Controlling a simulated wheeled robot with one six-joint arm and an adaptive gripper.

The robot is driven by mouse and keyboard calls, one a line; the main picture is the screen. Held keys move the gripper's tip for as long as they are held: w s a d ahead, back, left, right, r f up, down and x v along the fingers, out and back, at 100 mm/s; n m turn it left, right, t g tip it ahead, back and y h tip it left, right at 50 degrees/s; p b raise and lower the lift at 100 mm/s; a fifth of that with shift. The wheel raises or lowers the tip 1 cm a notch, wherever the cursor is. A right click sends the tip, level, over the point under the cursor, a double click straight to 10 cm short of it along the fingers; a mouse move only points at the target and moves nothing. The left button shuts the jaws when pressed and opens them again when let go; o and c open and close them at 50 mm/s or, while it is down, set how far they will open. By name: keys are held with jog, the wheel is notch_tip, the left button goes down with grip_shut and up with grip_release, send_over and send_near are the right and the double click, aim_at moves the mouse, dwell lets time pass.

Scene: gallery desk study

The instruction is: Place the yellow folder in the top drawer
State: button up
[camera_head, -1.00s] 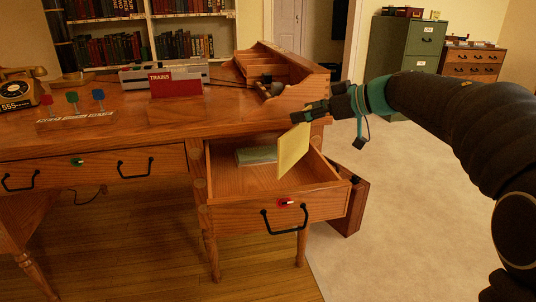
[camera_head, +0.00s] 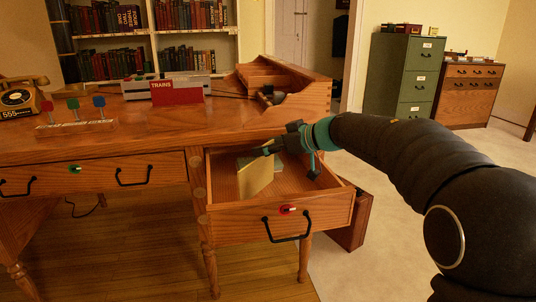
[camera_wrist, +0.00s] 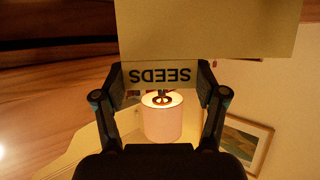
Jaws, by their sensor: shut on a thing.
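The yellow folder (camera_head: 255,180) is held upright inside the open top drawer (camera_head: 262,217), towards its left side. In the wrist view the folder (camera_wrist: 205,30) fills the top, and its tab reads "SEEDS" upside down between the fingers. My gripper (camera_head: 267,151) is shut on the folder's upper edge; both fingers also show in the wrist view. A grey-green item (camera_head: 246,162) lies in the drawer behind the folder, partly hidden by it. I cannot tell whether the folder touches the drawer floor.
The desk top (camera_head: 150,125) overhangs the drawer's back. The drawer's right part is bare. A green filing cabinet (camera_head: 405,75) stands at the back right.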

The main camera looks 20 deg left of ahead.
jog(key=shift+f, duration=0.5)
jog(key=o, duration=1.2)
jog(key=shift+f, duration=0.1)
jog(key=shift+o, duration=0.2)
jog(key=p+v, duration=0.2)
jog(key=v, duration=1)
